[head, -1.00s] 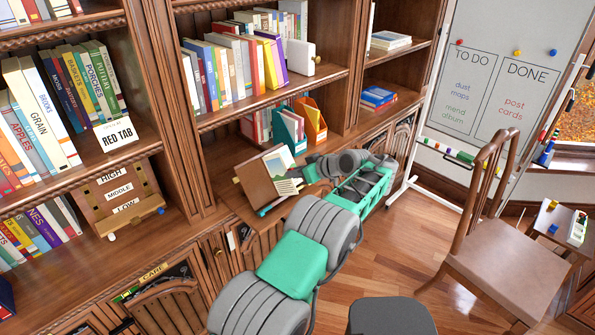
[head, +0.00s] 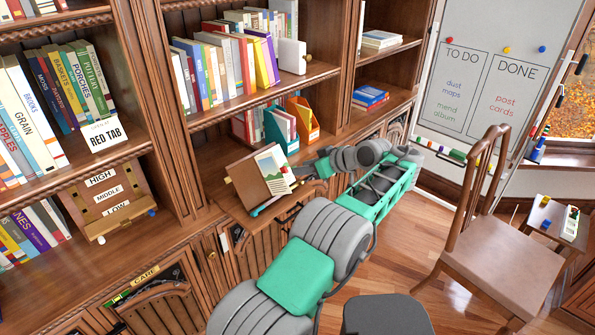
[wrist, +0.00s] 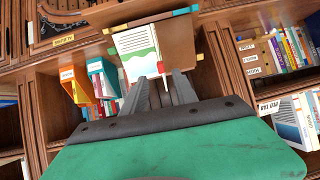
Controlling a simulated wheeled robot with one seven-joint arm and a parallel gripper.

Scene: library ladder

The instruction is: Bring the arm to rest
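My arm reaches from the bottom of the head view toward the bookcase, its green and grey links bent at the elbow. My gripper (head: 308,172) is at the arm's far end, just right of an open brown album (head: 253,187) with a picture page, and partly hidden by the wrist. In the wrist view two grey fingers (wrist: 162,92) point at the album's page (wrist: 137,50). A gap shows between them and I see nothing held. I cannot tell how far the fingertips are from the page.
Bookshelves (head: 190,150) line the left and back. Teal (head: 281,128) and orange (head: 301,118) file holders stand behind the gripper. A whiteboard (head: 480,95), a wooden chair (head: 500,262) and a small side table (head: 548,222) stand to the right. Clear floor lies between arm and chair.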

